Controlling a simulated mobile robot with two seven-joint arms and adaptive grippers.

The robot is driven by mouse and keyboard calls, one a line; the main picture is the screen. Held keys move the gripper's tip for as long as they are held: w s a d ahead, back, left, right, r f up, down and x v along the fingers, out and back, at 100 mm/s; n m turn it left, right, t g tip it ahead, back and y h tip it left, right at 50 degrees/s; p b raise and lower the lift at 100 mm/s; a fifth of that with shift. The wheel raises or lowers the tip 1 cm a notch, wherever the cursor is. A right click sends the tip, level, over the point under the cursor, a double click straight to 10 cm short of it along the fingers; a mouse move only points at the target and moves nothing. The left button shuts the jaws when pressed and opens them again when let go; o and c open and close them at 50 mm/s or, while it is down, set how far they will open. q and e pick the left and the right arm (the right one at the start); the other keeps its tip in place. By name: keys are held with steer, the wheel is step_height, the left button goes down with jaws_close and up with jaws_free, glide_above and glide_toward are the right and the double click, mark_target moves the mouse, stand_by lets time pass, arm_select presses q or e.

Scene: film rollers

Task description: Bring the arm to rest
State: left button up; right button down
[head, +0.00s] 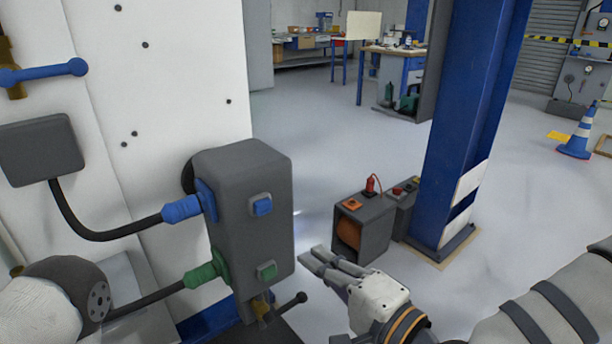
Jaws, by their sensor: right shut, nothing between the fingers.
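My right gripper (325,262) is in the lower middle of the head view, with its arm coming in from the lower right. Its fingers point to the upper left and lie together, with nothing held. The fingertips appear just right of the grey control box (248,215); whether they touch it I cannot tell. The box has a blue button (262,206) and a green button (267,270). Part of my left arm shows at the lower left, but the left gripper is not in view.
A blue plug (182,209) and a green plug (205,275) with dark cables enter the box's left side. A black-knobbed lever (291,304) sits below it. A grey case (364,228) stands on the floor beside a blue pillar (462,130). Open floor lies behind.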

steer(key=s+d+f+n+g+h+p, duration=0.3)
steer(key=s+f+n+g, duration=0.5)
steer(key=s+f, duration=1.25)
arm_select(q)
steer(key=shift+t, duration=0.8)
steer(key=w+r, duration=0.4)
arm_select(e)
steer(key=s+d+f+n+g+h, duration=0.2)
steer(key=s+d+g+h, duration=0.5)
steer(key=s+d, duration=0.8)
steer(key=s+f+g, duration=0.1)
steer(key=s, duration=0.2)
steer(key=shift+s+d+h, duration=0.25)
steer(key=shift+d+h, duration=0.05)
steer(key=shift+d, duration=0.05)
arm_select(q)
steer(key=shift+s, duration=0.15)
arm_select(e)
steer(key=shift+w+a, duration=0.1)
steer(key=shift+w, duration=0.05)
